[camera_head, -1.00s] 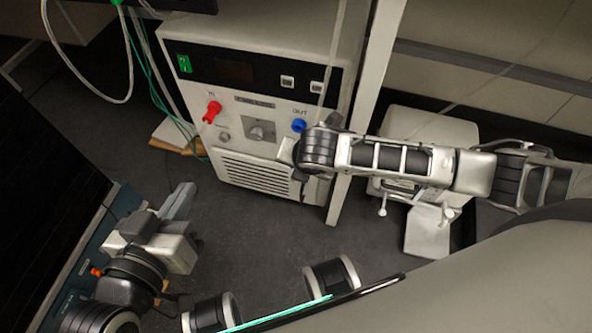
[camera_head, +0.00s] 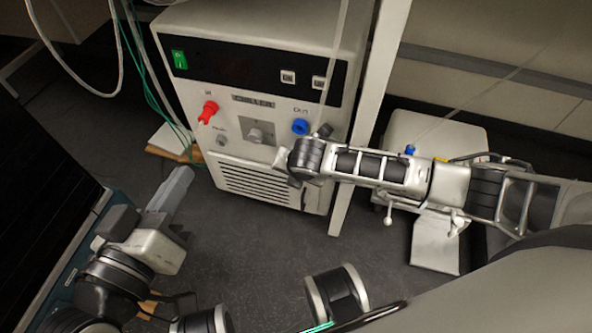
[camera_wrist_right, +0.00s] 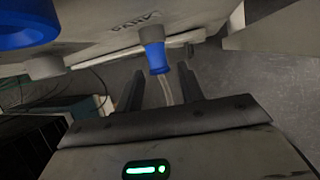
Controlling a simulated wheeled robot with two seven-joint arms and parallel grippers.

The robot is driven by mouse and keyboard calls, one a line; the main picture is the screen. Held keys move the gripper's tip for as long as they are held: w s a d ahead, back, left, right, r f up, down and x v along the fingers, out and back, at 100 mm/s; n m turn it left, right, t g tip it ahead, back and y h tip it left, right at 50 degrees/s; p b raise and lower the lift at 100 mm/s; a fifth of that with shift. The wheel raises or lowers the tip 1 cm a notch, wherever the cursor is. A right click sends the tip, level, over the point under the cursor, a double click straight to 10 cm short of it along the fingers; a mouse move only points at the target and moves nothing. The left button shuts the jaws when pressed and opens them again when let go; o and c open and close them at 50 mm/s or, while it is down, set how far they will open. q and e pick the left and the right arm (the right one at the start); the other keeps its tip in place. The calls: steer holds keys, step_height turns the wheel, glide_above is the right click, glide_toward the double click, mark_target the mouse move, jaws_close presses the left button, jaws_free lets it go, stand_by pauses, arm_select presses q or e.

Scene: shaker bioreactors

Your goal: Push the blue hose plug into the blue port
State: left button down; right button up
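The blue port (camera_head: 300,127) is on the front of the chiller, under the right-hand label. It also fills the upper left corner of the right wrist view (camera_wrist_right: 24,22). The blue hose plug (camera_wrist_right: 156,58) shows at the tips of my right gripper (camera_wrist_right: 160,72), with a clear hose running back between the fingers. Gaps show on both sides of the hose, so the fingers look open around it. The plug is apart from the port. In the head view my right gripper (camera_head: 285,165) is just below the port, and the plug is hidden there. My left gripper (camera_head: 172,190) is low at left; its finger gap is unclear.
A red plug (camera_head: 208,112) sits in the chiller's (camera_head: 262,65) other port, with a grey knob (camera_head: 255,136) between. A white post (camera_head: 372,120) stands close at the chiller's right edge. A white box (camera_head: 435,135) is behind my right arm. Open floor (camera_head: 245,235) lies in front.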

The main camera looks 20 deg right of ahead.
jaws_close()
steer(key=shift+s, duration=0.1)
steer(key=shift+s+a+p, duration=0.3)
steer(key=shift+s+p, duration=0.1)
steer(key=shift+p, duration=0.3)
steer(key=shift+s+a, duration=0.15)
steer(key=shift+s, duration=0.05)
steer(key=shift+s+a+p, duration=0.3)
steer(key=shift+s+p, duration=0.1)
steer(key=shift+p, duration=0.25)
steer(key=shift+s+a, duration=0.1)
steer(key=shift+s, duration=0.1)
steer(key=shift+s+a+p, duration=0.4)
steer(key=shift+s+p, duration=0.05)
steer(key=shift+s, duration=0.15)
steer(key=shift+s+a+p, duration=0.35)
steer(key=shift+s+p, duration=0.05)
steer(key=shift+s, duration=0.15)
